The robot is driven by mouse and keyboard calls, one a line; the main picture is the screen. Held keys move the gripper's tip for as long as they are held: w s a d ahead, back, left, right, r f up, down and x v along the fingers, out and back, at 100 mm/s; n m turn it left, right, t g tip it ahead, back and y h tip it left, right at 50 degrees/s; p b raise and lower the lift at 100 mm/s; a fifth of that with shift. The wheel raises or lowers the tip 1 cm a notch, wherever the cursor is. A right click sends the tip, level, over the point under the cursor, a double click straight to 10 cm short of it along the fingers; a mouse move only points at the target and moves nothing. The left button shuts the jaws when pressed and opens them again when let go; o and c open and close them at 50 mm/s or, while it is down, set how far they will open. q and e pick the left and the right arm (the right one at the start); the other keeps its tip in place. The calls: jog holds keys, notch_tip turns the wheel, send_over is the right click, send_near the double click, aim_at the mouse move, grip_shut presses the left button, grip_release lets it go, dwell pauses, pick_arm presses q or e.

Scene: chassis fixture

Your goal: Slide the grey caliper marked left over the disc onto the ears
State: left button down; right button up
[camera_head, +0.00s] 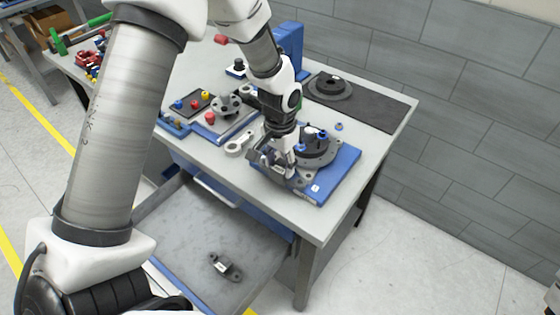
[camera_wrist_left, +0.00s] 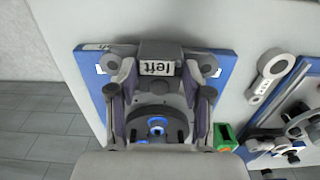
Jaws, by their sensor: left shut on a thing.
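My left gripper (camera_head: 277,163) is shut on the grey caliper (camera_wrist_left: 158,50), whose white label reading "left" faces the left wrist camera. The caliper lies across between the two fingertips. In the head view the gripper and arm mostly hide it, at the near left side of the dark disc (camera_head: 320,152). The disc sits on a blue fixture plate (camera_head: 335,183) and also shows between the fingers in the left wrist view (camera_wrist_left: 176,123). Whether the caliper touches the disc or the ears, I cannot tell. My right gripper is out of view.
Another dark caliper-like part (camera_head: 226,267) lies in the open drawer (camera_head: 180,235) below the table. A light grey link (camera_head: 239,145) lies left of the fixture. A tray with coloured parts (camera_head: 190,103) is farther left. A dark mat (camera_head: 375,106) with a round part lies behind.

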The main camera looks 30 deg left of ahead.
pick_arm(q)
jog(key=shift+w+d+p, duration=0.1)
jog(key=shift+w+p, duration=0.45)
jog(key=shift+w, duration=0.5)
jog(key=shift+r+p, duration=0.1)
jog(key=shift+p, duration=0.2)
jog(key=shift+w, duration=0.1)
jog(key=shift+w+p, duration=0.35)
jog(key=shift+w, duration=0.15)
